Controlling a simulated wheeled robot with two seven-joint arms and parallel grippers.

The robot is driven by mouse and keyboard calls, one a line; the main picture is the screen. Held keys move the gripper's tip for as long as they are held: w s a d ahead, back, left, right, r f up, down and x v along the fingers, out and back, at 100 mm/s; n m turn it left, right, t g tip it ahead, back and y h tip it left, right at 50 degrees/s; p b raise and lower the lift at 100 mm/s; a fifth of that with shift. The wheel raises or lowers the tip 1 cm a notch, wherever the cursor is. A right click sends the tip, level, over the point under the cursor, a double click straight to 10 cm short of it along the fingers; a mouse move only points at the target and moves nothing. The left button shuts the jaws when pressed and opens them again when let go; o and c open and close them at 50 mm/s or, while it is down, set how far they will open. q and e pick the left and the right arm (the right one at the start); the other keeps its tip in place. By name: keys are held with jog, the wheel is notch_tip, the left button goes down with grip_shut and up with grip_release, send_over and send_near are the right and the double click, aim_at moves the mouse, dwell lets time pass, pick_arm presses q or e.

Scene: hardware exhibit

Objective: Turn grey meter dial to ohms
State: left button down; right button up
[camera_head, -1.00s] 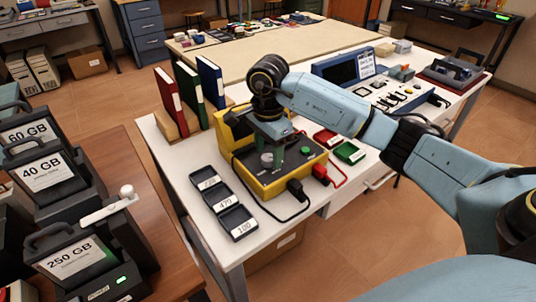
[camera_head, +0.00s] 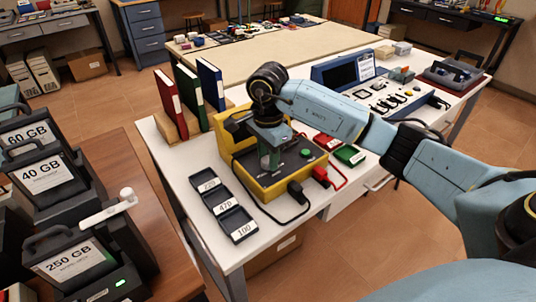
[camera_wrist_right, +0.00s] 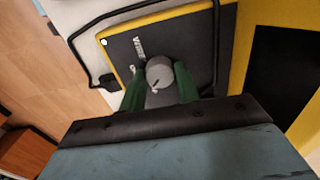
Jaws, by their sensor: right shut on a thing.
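The yellow meter (camera_head: 290,188) with a dark top panel lies on the white table. Its grey dial (camera_wrist_right: 158,73) sits between the two green fingers of my right gripper (camera_wrist_right: 160,85) in the right wrist view, and the gripper is shut on it. A dark pointer mark shows on the dial, and white lettering beside it starts with V; the other labels are too small or hidden. In the head view my right gripper (camera_head: 268,158) reaches down onto the panel and covers the dial. My left gripper is not in view.
A green button (camera_head: 305,153) and black and red plugs are on the meter. Labelled black trays (camera_head: 222,205) stand to its left, red and green trays (camera_head: 350,154) to its right, and binders (camera_head: 188,98) behind. A bench instrument (camera_head: 375,90) stands at the back right.

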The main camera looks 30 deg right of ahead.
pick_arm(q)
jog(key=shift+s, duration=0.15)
pick_arm(e)
jog(key=shift+r+m+p, duration=0.1)
jog(key=shift+m+p, duration=0.25)
jog(key=shift+m, duration=0.75)
jog(key=m+p, duration=0.1)
jog(key=m, duration=0.2)
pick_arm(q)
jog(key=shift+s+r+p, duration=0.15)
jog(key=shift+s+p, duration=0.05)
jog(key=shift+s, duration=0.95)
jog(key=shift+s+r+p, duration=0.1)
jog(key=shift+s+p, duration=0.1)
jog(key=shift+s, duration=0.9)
pick_arm(e)
jog(key=shift+m, duration=1.7)
jog(key=o, duration=1)
